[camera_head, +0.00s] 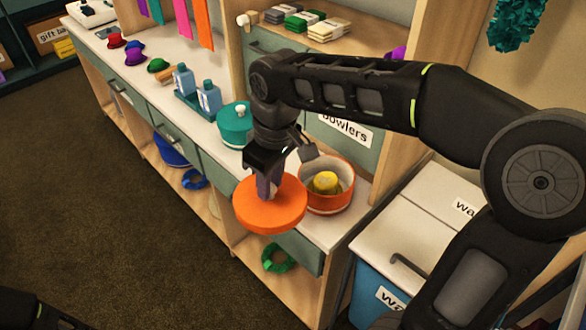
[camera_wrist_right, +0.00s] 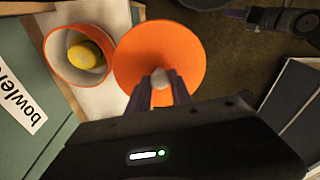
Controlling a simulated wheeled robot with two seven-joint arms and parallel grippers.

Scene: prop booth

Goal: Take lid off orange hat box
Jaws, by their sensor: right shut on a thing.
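The orange hat box (camera_head: 328,199) stands open on the white counter, with a yellow hat (camera_head: 325,182) inside. Its round orange lid (camera_head: 269,212) is off the box, to its left in the head view and over the counter's front edge. My right gripper (camera_head: 269,190) is shut on the lid's pale knob and holds the lid. In the right wrist view the lid (camera_wrist_right: 182,48) is beside the open box (camera_wrist_right: 56,52), and the gripper's fingers (camera_wrist_right: 160,88) are around the knob. At the lower left of the head view, a dark part of mine shows; my left gripper cannot be made out.
A teal hat box (camera_head: 234,127) with its lid on stands left of the orange box. Blue bottles (camera_head: 208,97) in a tray and several small hats (camera_head: 135,56) are farther along the counter. A white-topped bin (camera_head: 400,225) stands at right. The floor at left is clear.

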